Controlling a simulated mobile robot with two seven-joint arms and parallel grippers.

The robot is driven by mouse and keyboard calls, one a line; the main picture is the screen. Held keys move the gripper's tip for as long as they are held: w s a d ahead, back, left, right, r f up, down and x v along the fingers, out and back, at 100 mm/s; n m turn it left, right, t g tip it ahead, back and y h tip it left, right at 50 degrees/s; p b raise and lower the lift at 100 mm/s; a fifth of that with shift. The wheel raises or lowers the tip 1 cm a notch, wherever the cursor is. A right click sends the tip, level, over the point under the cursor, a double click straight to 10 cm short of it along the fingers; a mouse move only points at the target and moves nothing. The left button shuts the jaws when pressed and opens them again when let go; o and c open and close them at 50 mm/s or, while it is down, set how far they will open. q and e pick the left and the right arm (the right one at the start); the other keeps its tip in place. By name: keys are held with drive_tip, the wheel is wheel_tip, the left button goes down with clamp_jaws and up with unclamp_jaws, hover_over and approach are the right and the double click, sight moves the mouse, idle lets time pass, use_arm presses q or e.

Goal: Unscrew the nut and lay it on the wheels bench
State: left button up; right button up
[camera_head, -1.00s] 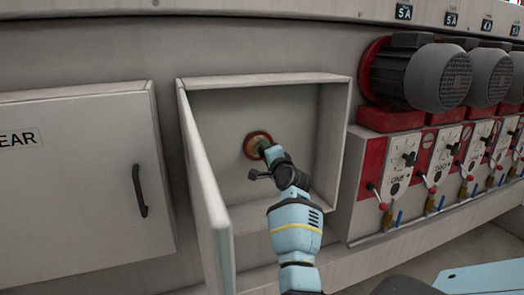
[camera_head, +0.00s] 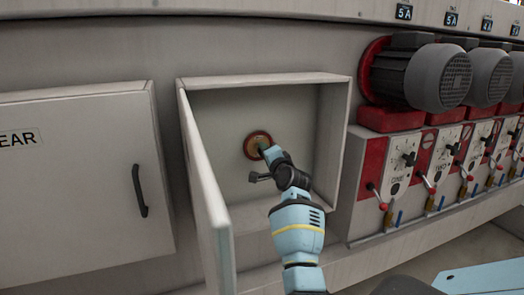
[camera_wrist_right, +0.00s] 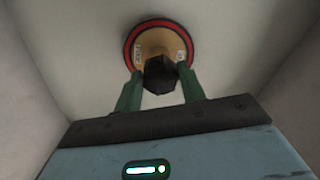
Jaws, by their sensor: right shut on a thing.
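The nut (camera_wrist_right: 162,74) is dark and faceted, seen in the right wrist view in front of a round brass-coloured disc with a red rim (camera_wrist_right: 152,42). My right gripper (camera_wrist_right: 162,86) is shut on the nut, with one green finger on each side of it. In the head view the red-rimmed disc (camera_head: 250,139) sits on the back wall of an open box (camera_head: 222,110), and my right arm reaches into it. The nut is hidden there behind my gripper (camera_head: 265,150). My left gripper and the wheels bench are not recognisable in these views.
The box's open door (camera_head: 208,195) stands out on the left of my arm. A closed cabinet door with a dark handle (camera_head: 140,190) is further left. Grey motors (camera_head: 435,77) and panels with red-knobbed levers (camera_head: 373,187) line the right side.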

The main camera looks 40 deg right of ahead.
drive_tip(key=n, duration=2.5)
drive_tip(key=shift+s, duration=0.1)
drive_tip(key=o, duration=0.9)
